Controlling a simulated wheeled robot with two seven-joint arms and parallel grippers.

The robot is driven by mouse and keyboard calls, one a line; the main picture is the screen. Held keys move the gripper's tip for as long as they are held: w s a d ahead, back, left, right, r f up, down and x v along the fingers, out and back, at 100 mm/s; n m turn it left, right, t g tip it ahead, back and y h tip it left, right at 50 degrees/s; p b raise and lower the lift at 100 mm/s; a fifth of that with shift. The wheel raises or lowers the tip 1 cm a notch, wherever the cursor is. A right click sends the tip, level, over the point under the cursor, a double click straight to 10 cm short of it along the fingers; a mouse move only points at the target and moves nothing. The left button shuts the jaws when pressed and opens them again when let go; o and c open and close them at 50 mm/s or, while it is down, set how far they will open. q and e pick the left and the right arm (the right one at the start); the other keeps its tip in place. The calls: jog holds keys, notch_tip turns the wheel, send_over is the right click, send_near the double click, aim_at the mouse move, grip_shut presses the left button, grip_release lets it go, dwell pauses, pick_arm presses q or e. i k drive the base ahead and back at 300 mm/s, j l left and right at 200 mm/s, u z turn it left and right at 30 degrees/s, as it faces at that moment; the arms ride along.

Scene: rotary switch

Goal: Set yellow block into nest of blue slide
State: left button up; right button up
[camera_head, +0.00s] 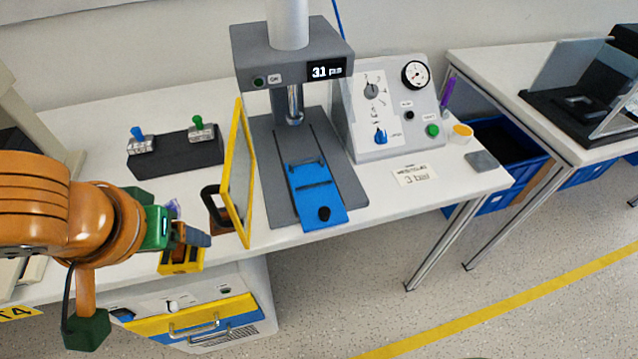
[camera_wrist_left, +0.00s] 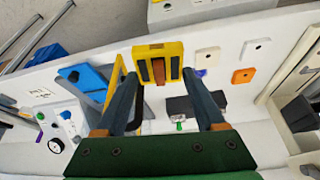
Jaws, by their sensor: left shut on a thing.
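My left gripper (camera_head: 193,238) is shut on the yellow block (camera_head: 178,264), near the table's front edge. In the left wrist view the yellow block (camera_wrist_left: 174,49) sits between the two fingertips (camera_wrist_left: 160,72); it has dark slots and a brown strip. The blue slide (camera_head: 335,212) lies on the grey press base, to the right of the gripper and beyond the yellow-framed guard. It has raised ridges and a black knob at its front end. No block shows on it. The slide also shows in the left wrist view (camera_wrist_left: 90,82). My right gripper is not in view.
The yellow-framed guard (camera_head: 246,180) stands upright between gripper and slide. The press head (camera_head: 292,68) hangs over the slide's back. A black switch box (camera_head: 175,157) stands at left, a control panel (camera_head: 398,112) at right. Flat white and orange pieces (camera_wrist_left: 243,75) lie on the table.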

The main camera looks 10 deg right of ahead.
aim_at(318, 202)
jog(key=i+l+u, duration=0.15)
jog(key=l, duration=0.5)
jog(key=i+l+u, duration=0.15)
jog(key=l, duration=0.55)
jog(key=l+u, duration=0.1)
jog(key=l, duration=0.55)
